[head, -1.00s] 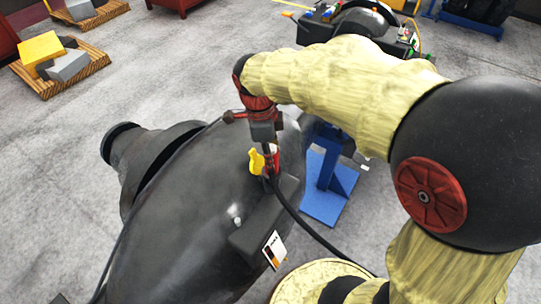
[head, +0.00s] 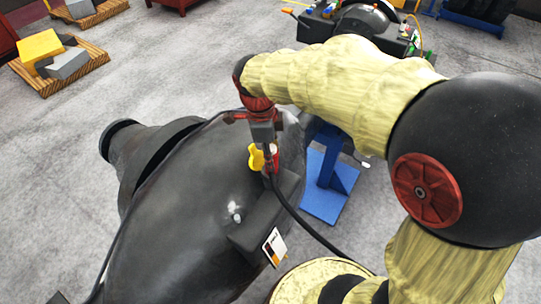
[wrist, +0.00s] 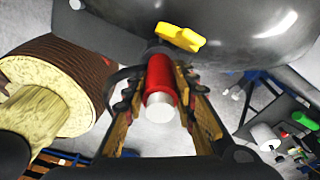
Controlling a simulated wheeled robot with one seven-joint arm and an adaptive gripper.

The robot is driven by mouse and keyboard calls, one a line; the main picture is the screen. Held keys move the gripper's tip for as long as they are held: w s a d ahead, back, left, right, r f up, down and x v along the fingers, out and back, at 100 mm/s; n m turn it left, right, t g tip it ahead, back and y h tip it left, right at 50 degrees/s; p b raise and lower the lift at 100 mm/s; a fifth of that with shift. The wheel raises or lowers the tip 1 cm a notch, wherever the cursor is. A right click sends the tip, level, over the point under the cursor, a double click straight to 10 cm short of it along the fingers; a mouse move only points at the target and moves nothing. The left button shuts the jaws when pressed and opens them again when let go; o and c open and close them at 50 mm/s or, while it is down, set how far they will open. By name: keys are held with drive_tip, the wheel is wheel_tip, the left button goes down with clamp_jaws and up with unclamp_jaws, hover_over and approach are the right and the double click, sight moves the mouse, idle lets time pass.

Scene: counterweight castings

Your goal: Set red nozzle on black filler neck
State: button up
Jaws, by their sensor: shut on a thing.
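My gripper (wrist: 160,108) is shut on the red nozzle (wrist: 159,76), a red cylinder with a pale end facing the wrist camera. In the head view the nozzle (head: 273,152) shows as a small red and white piece below my wrist, close to the black casting (head: 185,215). The yellow cap-like piece (head: 256,158) is right beside it; in the wrist view it (wrist: 180,37) lies just beyond the nozzle's far end. The black filler neck is mostly hidden behind the nozzle and gripper. I cannot tell whether the nozzle touches it.
A dark block (head: 258,222) with a hanging tag (head: 274,247) sits on the casting. A black hose (head: 305,230) runs down from near my gripper. A blue stand (head: 325,185) is behind, with a dark machine (head: 360,25) farther back.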

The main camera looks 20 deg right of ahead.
drive_tip(key=shift+f+b, duration=0.45)
drive_tip(key=shift+f, duration=0.2)
drive_tip(key=o, duration=0.9)
drive_tip(key=shift+o, duration=0.6)
drive_tip(key=r, duration=0.4)
drive_tip(key=a+r, duration=0.1)
drive_tip(key=r, duration=0.7)
drive_tip(key=shift+w+a, duration=0.2)
drive_tip(key=shift+w, duration=0.1)
